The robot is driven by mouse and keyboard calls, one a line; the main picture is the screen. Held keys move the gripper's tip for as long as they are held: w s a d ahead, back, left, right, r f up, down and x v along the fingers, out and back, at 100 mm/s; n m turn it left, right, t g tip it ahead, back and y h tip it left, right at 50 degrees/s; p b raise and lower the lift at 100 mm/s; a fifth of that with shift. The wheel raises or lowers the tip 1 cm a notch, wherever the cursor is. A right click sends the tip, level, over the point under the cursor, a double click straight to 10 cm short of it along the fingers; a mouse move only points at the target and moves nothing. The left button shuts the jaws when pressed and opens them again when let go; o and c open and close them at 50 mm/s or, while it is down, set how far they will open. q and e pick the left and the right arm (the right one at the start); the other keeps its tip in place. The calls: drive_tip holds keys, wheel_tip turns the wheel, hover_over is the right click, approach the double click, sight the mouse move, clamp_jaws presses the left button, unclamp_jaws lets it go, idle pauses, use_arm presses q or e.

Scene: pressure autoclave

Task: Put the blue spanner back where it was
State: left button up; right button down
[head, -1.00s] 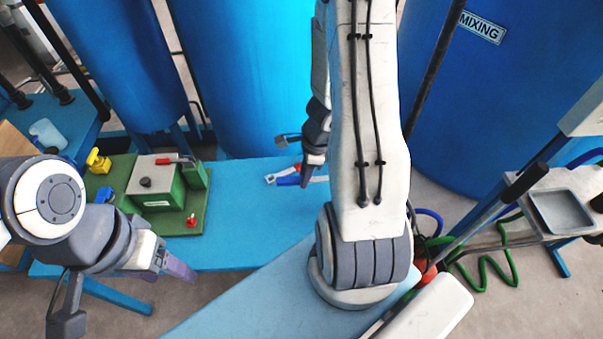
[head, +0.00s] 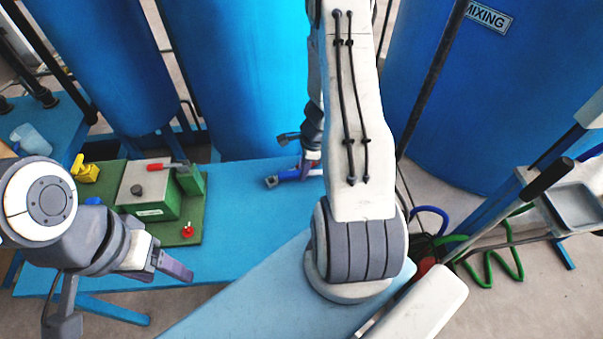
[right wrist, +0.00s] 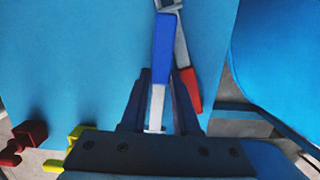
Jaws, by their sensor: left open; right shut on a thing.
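My left gripper (head: 178,268) is open and empty, in front of the table's left part.
A green board (head: 215,215) on the table's left carries a green box with a red lever (head: 167,166), a red knob (head: 187,231) and a yellow block (head: 84,169). Blue tanks (head: 240,80) stand behind. The table middle (head: 255,225) is clear.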

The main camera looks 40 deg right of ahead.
drive_tip(key=shift+f+b, duration=0.55)
drive_tip(key=shift+f, duration=0.05)
drive_tip(key=c, duration=0.7)
unclamp_jaws()
drive_tip(key=shift+o, duration=0.2)
drive_tip(key=shift+r, duration=0.1)
drive_tip(key=shift+r, duration=0.1)
